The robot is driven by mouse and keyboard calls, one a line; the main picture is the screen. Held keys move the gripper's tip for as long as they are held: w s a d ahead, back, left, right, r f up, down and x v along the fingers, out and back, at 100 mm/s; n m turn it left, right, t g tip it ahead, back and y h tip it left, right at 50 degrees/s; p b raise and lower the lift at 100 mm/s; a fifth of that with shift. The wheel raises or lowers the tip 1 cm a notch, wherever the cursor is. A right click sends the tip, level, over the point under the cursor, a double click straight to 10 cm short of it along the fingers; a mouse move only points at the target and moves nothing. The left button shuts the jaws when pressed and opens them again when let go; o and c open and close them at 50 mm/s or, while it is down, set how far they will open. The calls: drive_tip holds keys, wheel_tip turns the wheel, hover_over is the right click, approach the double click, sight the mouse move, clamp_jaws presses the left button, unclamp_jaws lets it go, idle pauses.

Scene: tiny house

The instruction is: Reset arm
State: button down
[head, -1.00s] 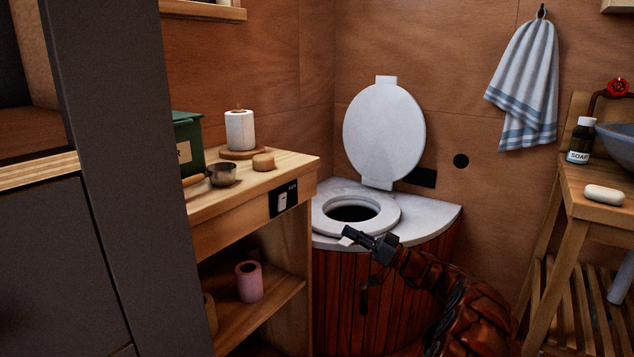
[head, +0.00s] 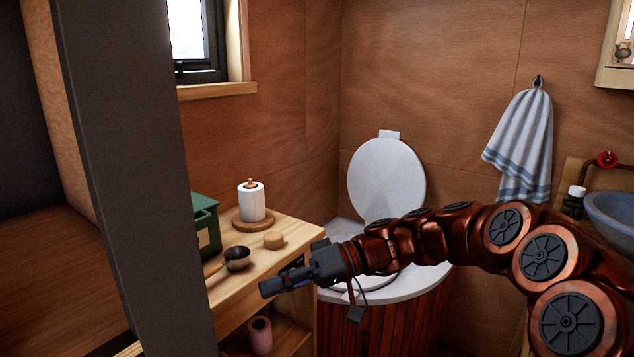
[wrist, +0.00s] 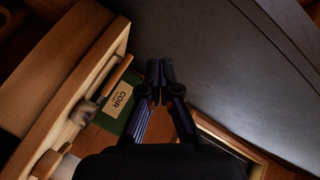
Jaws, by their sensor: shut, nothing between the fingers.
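My gripper (head: 288,284) is shut and empty. In the head view it points left, at the end of my raised arm, in front of the wooden shelf unit (head: 278,239) and the composting toilet (head: 425,292). My arm hides much of the toilet seat. In the wrist view my gripper's fingertips (wrist: 160,72) are together, with the green coir box (wrist: 130,100) beyond and to the left. I cannot tell how close the fingers are to the shelf edge.
A dark cabinet panel (head: 125,150) rises at the left. The sink (head: 612,214) is at the right.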

drive_tip(key=s+d+r+m+h+p, duration=0.25)
drive_tip(key=s+p, duration=0.25)
drive_tip(key=s, duration=0.3)
drive_tip(key=s+d+r+m+h+p, duration=0.1)
drive_tip(key=s+d+r+h+p, duration=0.15)
drive_tip(key=s+h+p, duration=0.35)
drive_tip(key=s+d+r+m+t+h+p, duration=0.1)
drive_tip(key=s+d+m+h+p, duration=0.2)
drive_tip(key=d, duration=0.7)
drive_tip(key=s+d+r+m+t+h+p, duration=0.1)
drive_tip(key=s+d+r+m+h+p, duration=0.1)
drive_tip(key=s+d+p, duration=0.6)
drive_tip(key=s+d+m+h, duration=0.1)
drive_tip(key=s+d, duration=0.1)
drive_tip(key=shift+s+d+r+m, duration=0.2)
drive_tip(key=shift+s+r+m, duration=0.05)
drive_tip(key=shift+s+m, duration=0.15)
drive_tip(key=c, duration=1.9)
unclamp_jaws()
drive_tip(key=shift+h, duration=0.25)
